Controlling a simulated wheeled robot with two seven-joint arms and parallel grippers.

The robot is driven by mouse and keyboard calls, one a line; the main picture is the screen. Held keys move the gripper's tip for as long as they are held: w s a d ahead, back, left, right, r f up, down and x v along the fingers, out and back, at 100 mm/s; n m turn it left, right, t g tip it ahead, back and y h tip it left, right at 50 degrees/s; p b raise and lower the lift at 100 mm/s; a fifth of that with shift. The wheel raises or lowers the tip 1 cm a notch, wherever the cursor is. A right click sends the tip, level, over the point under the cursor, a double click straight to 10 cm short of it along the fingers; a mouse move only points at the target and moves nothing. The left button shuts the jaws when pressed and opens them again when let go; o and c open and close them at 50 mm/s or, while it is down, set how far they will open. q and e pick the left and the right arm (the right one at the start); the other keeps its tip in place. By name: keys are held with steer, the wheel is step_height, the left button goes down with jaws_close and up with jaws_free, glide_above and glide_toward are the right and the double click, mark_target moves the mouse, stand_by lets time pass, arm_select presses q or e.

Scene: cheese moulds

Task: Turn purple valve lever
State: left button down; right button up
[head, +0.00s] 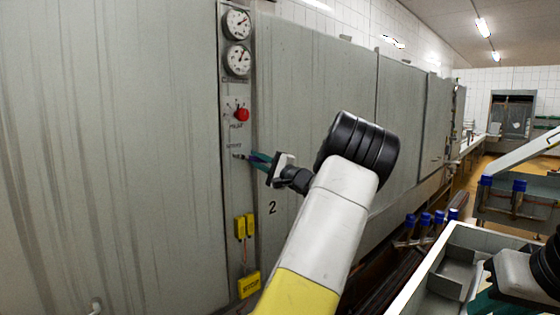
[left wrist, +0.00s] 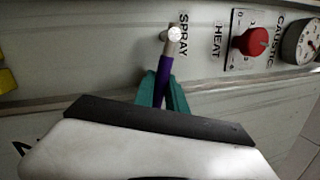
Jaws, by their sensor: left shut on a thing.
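The purple valve lever (left wrist: 163,78) shows in the left wrist view, with a metal stub at its upper end beside the word SPRAY on the grey panel. In the head view my left gripper (head: 256,159) reaches the panel just below the red knob, by the small metal pivot (head: 239,156) of the lever. Its teal fingers (left wrist: 162,92) are on either side of the purple lever and shut on it. The lower part of the lever is hidden by the gripper body.
A red knob (head: 242,115) marked HEAT sits above, with two round gauges (head: 237,42) higher up. Yellow boxes (head: 248,284) are low on the panel. At the right stand a grey metal trough (head: 450,262) and several blue-capped valves (head: 519,186).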

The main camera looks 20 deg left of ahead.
stand_by(0.4)
arm_select(q)
steer(key=f+m, duration=0.1)
steer(key=m, duration=0.1)
steer(key=m+t, duration=0.1)
steer(key=shift+s+a+f+m+t, duration=0.1)
steer(key=shift+s+f+m+t, duration=0.2)
steer(key=shift+s+f+m, duration=0.1)
steer(key=shift+w+r, duration=0.1)
steer(key=c, duration=1.4)
jaws_free()
steer(key=shift+o, duration=0.2)
steer(key=v, duration=0.8)
